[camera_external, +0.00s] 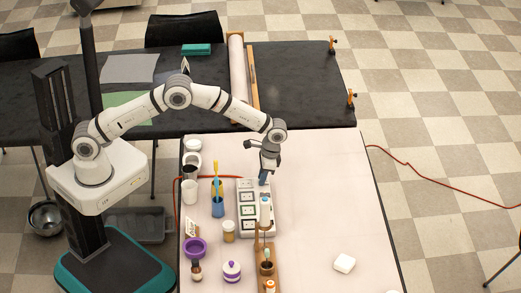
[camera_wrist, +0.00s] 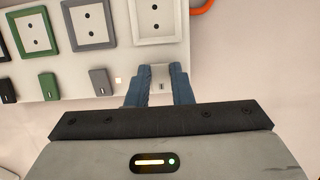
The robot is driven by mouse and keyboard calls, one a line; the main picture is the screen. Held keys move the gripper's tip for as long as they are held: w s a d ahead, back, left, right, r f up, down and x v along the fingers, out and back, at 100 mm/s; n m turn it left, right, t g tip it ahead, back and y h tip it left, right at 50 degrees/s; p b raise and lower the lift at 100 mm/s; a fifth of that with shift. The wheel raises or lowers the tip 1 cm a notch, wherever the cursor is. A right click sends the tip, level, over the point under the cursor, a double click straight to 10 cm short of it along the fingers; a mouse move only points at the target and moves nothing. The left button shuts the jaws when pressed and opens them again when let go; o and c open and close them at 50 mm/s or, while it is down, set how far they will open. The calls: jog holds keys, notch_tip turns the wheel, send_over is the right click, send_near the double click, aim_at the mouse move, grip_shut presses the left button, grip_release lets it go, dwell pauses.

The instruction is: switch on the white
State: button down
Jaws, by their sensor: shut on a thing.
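A white panel (camera_external: 241,231) with framed sockets lies on the pink table. In the wrist view, the panel (camera_wrist: 70,63) holds black, green (camera_wrist: 38,33), grey (camera_wrist: 91,24) and white (camera_wrist: 155,18) socket frames, each with a switch below it. The black switch (camera_wrist: 6,92), green switch (camera_wrist: 48,88) and grey switch (camera_wrist: 101,82) are clear of my gripper. My gripper (camera_external: 264,181) is at the panel's far right corner. In the wrist view its blue fingers (camera_wrist: 160,90) are shut on the white switch (camera_wrist: 160,74); the fingers and gripper body hide part of it. I cannot tell its position.
A blue cup (camera_external: 218,208) with yellow tools, a jar (camera_external: 228,232) and a purple bowl (camera_external: 194,248) stand left of the panel. A wooden stand (camera_external: 268,281) is in front. An orange cable (camera_external: 207,177) runs behind. The table's right side is mostly clear around a white block (camera_external: 344,263).

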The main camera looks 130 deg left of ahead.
aim_at(268, 181)
dwell(0.3)
jog(key=c, duration=1.3)
grip_release()
jog(key=shift+r, duration=0.1)
jog(key=v, duration=0.7)
jog(key=shift+w+a+r+b, duration=0.15)
jog(key=shift+r+b, duration=0.15)
